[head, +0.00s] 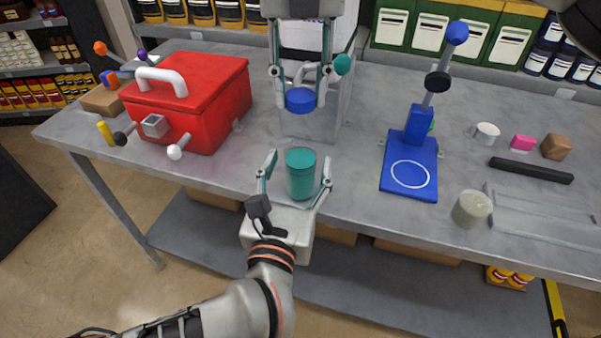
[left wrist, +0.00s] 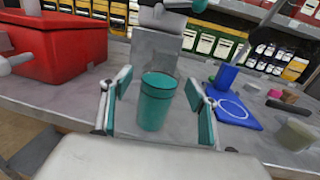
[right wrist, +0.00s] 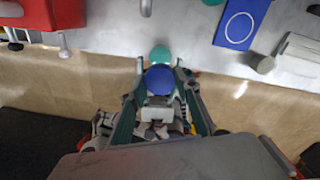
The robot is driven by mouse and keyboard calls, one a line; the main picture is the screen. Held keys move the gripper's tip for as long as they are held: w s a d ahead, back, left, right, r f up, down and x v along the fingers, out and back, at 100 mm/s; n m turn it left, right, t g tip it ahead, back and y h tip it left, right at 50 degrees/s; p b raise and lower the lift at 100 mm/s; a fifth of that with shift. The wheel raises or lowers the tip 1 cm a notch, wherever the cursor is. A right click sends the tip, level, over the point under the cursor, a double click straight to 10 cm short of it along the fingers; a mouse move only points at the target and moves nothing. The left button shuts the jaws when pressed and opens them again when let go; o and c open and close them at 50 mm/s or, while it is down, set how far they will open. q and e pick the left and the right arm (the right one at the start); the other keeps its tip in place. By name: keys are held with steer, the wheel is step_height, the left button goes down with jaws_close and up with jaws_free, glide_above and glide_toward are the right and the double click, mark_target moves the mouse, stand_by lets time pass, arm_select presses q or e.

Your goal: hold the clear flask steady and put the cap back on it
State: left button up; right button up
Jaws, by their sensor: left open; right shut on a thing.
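The flask (head: 300,178) is a teal, slightly see-through cylinder. It stands upright near the table's front edge. My left gripper (head: 297,174) is open, with one finger on each side of it; small gaps show between the fingers and the flask in the left wrist view (left wrist: 156,105). My right gripper (head: 300,106) is shut on the blue cap (head: 300,98). In the head view the cap appears above and behind the flask, apart from it. In the right wrist view the cap (right wrist: 160,80) is between the fingertips, and the flask's top (right wrist: 160,54) shows just beyond.
A grey block (head: 315,122) stands behind the flask. A red box (head: 215,95) with a white handle is at left. A blue stand (head: 410,190), a pale translucent jar (head: 472,208), a black bar (head: 532,170) and small items are at right. The table between flask and stand is clear.

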arm_select(q)
steer(key=shift+w+d, duration=0.15)
steer(key=shift+w, duration=0.6)
steer(key=shift+w+d, duration=0.15)
steer(key=shift+w, duration=0.55)
jaws_close()
arm_select(e)
glide_above(300, 139)
steer(key=shift+f, duration=2.5)
steer(key=shift+f, duration=0.9)
steer(key=shift+f, duration=0.55)
